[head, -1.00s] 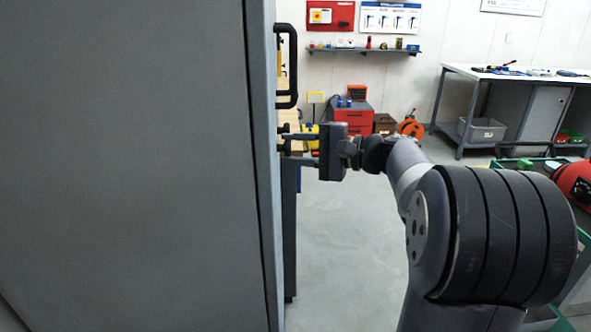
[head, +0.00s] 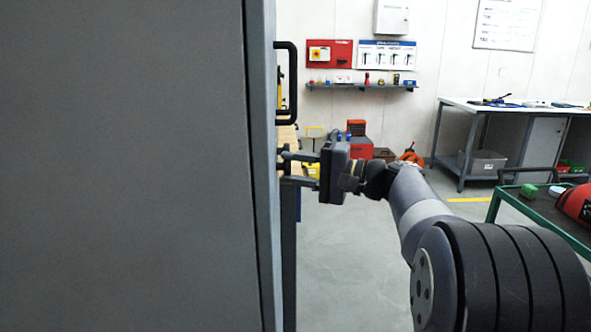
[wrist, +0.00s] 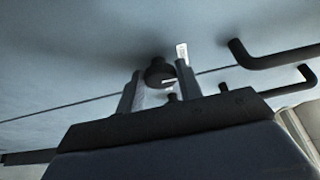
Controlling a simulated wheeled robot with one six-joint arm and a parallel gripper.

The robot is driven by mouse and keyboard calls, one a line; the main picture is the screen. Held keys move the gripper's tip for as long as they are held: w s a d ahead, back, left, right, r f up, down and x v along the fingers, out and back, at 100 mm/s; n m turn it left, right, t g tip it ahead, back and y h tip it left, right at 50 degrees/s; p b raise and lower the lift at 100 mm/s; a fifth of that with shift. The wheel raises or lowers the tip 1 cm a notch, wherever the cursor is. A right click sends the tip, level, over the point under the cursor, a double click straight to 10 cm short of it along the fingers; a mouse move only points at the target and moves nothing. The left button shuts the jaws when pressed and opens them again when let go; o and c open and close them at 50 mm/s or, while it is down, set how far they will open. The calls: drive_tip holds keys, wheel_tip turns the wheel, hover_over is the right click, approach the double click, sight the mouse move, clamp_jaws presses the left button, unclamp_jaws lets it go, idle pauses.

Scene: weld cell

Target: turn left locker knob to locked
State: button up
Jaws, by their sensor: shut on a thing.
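The locker (head: 130,170) fills the left of the head view, its door front seen almost edge-on. In the wrist view the dark round knob (wrist: 159,71) stands on the grey door face, with a small light mark at its lower right edge. My gripper (head: 284,168) is at the door front, below a black handle, with one finger above the other. In the wrist view my gripper (wrist: 158,88) has a finger on each side of the knob and is shut on it. The knob is hidden in the head view. I cannot tell which setting it points to.
A black bar handle (head: 291,85) juts from the door above my gripper. A green cart (head: 540,212) stands at the right.

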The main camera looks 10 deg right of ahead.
drive_tip(key=o, duration=1)
drive_tip(key=shift+c, duration=0.2)
drive_tip(key=shift+d, duration=0.1)
drive_tip(key=v, duration=1)
drive_tip(key=shift+s+d, duration=0.25)
drive_tip(key=x, duration=1.1)
drive_tip(key=shift+d, duration=0.1)
